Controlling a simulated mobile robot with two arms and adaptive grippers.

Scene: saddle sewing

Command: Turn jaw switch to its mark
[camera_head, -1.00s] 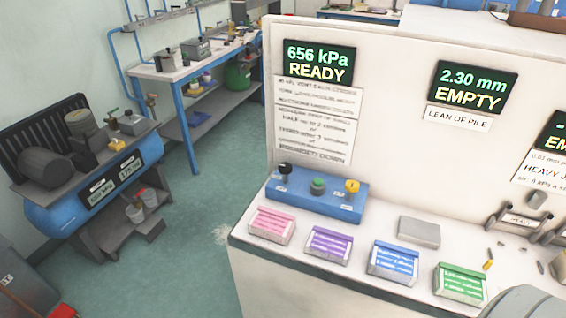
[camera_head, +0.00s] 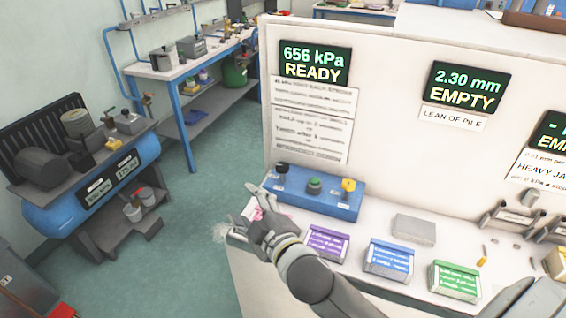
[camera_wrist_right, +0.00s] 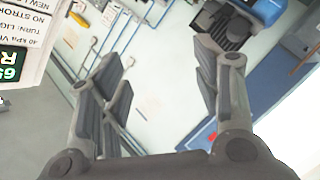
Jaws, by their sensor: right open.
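A blue control box (camera_head: 330,204) stands on the white bench below the left display. It carries a black knob (camera_head: 282,168), a green button (camera_head: 314,185) and a yellow knob (camera_head: 348,185). Their labels are too small to read, so I cannot tell which is the jaw switch. My right gripper (camera_head: 256,205) is near the box's left end, in front of the black knob and apart from it. In the right wrist view the gripper (camera_wrist_right: 162,70) is open and empty, and no knob shows between its fingers. My left gripper is not in view.
The display (camera_head: 315,66) reads 656 kPa READY. Purple (camera_head: 326,244), blue (camera_head: 388,259) and green (camera_head: 454,280) boxes line the bench front; my right gripper mostly hides a pink one. A grey block (camera_head: 414,229) lies behind them. The panel wall rises behind the control box.

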